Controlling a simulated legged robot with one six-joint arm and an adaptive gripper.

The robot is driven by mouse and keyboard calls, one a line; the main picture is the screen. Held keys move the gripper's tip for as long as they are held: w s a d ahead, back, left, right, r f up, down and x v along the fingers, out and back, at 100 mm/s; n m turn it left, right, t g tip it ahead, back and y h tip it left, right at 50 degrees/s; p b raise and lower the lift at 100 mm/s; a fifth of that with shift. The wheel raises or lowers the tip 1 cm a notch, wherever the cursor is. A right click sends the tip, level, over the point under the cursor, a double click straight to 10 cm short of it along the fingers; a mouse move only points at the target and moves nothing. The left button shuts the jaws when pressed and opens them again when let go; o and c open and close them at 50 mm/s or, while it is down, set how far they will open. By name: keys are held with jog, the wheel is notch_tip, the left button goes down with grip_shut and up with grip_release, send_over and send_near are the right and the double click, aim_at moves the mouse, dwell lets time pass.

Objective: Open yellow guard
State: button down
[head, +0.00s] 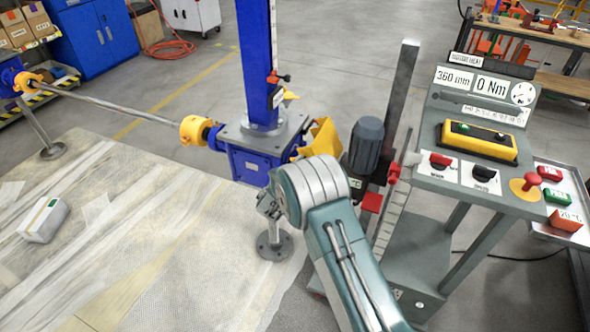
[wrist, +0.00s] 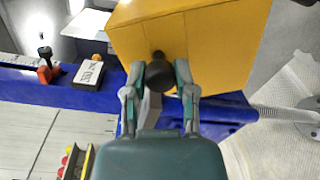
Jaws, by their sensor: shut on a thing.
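The yellow guard (head: 322,138) is on the right side of the blue screw jack gearbox (head: 252,162) in the head view, partly hidden by my arm. In the wrist view the yellow guard (wrist: 215,40) fills the top middle, with a round black knob (wrist: 158,77) on its near face. My gripper (wrist: 160,75) is shut on the black knob, one finger on each side. In the head view my arm hides the fingers and the knob. How far the guard is swung cannot be told.
A dark motor (head: 366,145) stands close right of the guard, beside a grey control cart (head: 478,135) with buttons and a gauge. A blue column (head: 257,60) rises from the gearbox. A shaft (head: 110,103) with yellow couplings (head: 193,130) runs left. The foreground mat (head: 130,235) is mostly clear.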

jog(key=shift+s+d+r+m, duration=0.15)
jog(key=shift+d+r+m, duration=0.35)
jog(key=shift+m, duration=0.1)
jog(key=shift+s+d+r+m, duration=0.15)
jog(key=shift+d+r+m, duration=0.3)
jog(key=shift+m, duration=0.15)
jog(key=shift+s+d+r+m, duration=0.15)
jog(key=shift+d+r+m, duration=0.05)
jog(key=shift+d+m, duration=0.3)
jog(key=shift+s+d+r+m, duration=0.15)
jog(key=shift+d+m, duration=0.2)
jog(key=shift+m, duration=0.15)
jog(key=shift+d+f, duration=0.1)
jog(key=shift+c, duration=2)
grip_release()
jog(key=shift+d, duration=0.1)
jog(key=v, duration=1.2)
